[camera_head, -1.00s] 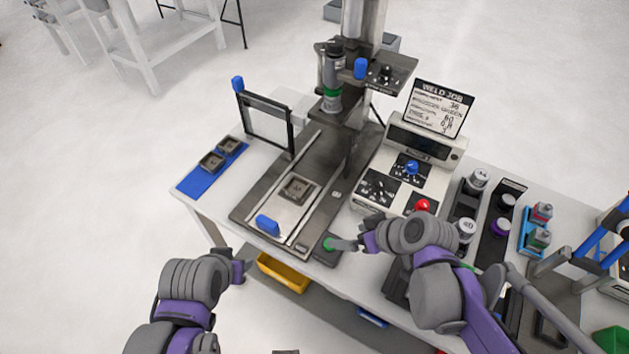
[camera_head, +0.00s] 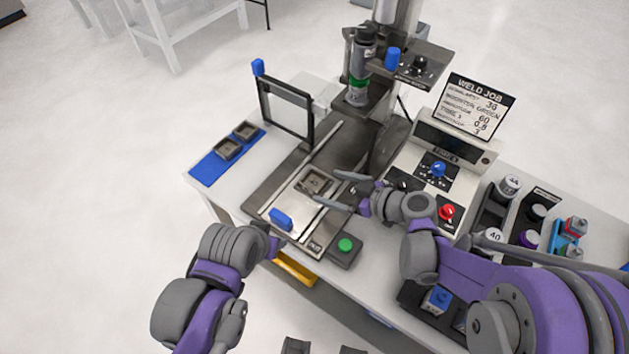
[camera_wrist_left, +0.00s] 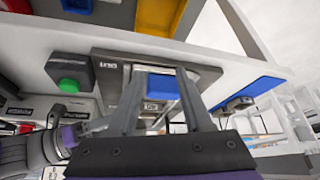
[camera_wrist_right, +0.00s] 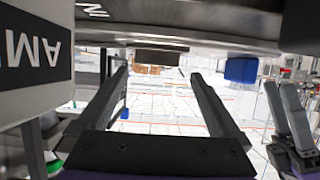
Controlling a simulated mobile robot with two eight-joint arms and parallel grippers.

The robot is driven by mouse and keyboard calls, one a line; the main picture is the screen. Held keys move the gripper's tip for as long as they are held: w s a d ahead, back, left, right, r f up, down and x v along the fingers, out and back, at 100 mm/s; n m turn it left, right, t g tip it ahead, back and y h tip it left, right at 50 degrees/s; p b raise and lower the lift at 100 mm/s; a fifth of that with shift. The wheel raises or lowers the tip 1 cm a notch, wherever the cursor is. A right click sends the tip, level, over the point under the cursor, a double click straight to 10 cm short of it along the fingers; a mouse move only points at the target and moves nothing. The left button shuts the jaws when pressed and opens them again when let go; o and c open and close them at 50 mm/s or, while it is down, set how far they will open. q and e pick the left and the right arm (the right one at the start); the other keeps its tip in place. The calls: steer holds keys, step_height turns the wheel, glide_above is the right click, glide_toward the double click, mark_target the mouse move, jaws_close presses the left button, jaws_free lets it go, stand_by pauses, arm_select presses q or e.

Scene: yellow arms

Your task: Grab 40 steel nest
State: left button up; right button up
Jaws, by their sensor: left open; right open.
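A square steel nest (camera_head: 316,181) with a hollow centre sits on the bright slide plate (camera_head: 290,212); no number is legible on it. Two similar nests (camera_head: 228,148) (camera_head: 245,130) sit on the blue mat (camera_head: 212,170) at left. My right gripper (camera_head: 340,187) is open and empty, its fingers reaching over the slide plate beside the nest. In the right wrist view a dark block (camera_wrist_right: 157,57), apparently that nest, shows between the open fingers (camera_wrist_right: 160,85). My left gripper (camera_wrist_left: 162,98) is open and empty near the front edge; the slide's blue handle (camera_wrist_left: 162,86) shows between its fingers.
A green button (camera_head: 345,245) is on a box right of the slide. The press head (camera_head: 360,80) hangs behind it. A framed guard (camera_head: 286,107) stands left. The control box (camera_head: 455,148), numbered canisters (camera_head: 492,240) and job sign (camera_head: 473,105) stand right.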

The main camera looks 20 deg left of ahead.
mark_target(307, 178)
steer(key=x, duration=0.5)
steer(key=shift+w, duration=0.3)
steer(key=shift+s, duration=0.1)
steer(key=shift+c, duration=0.2)
jaws_close()
